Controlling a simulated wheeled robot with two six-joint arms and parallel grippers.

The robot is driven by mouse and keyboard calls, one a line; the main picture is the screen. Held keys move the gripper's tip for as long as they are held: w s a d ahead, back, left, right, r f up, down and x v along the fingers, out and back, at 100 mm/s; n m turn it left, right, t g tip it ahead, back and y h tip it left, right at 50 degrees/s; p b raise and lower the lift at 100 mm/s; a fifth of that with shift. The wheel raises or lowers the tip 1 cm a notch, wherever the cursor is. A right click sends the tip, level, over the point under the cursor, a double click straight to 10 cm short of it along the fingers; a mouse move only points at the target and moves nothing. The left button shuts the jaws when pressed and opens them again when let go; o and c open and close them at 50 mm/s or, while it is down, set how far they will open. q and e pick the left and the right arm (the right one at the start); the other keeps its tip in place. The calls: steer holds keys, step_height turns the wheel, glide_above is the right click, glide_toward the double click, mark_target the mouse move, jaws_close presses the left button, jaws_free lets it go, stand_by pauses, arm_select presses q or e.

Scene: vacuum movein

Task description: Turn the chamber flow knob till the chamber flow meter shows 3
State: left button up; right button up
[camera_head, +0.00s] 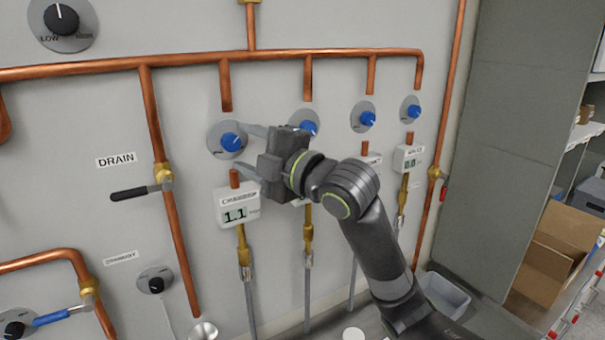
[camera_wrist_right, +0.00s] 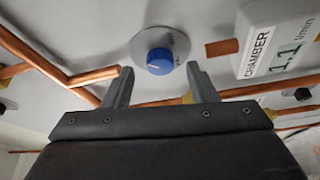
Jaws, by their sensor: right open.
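The chamber flow knob (camera_head: 231,141) is blue on a round grey plate, on the wall panel above the chamber flow meter (camera_head: 237,207). The meter is a white box marked CHAMBER, and its display reads 1.1. In the right wrist view the knob (camera_wrist_right: 159,62) sits beyond and between the two fingertips, and the meter (camera_wrist_right: 283,45) shows at the upper right, reading 1.1 l/min. My right gripper (camera_head: 246,150) is open, its fingers pointing at the knob from the right. It does not visibly grip the knob. My left gripper is not in view.
Several similar blue knobs (camera_head: 367,118) stand in a row to the right, under a copper pipe (camera_head: 200,60). A DRAIN valve handle (camera_head: 135,193) is at the left. Copper pipes stand out from the panel. A cardboard box (camera_head: 555,250) is at the far right.

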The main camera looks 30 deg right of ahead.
steer(key=b+v, duration=1)
steer(key=v, duration=0.5)
stand_by(0.5)
steer(key=shift+s+d, duration=0.1)
steer(key=shift+d, duration=0.05)
steer(key=shift+f, duration=0.1)
stand_by(0.5)
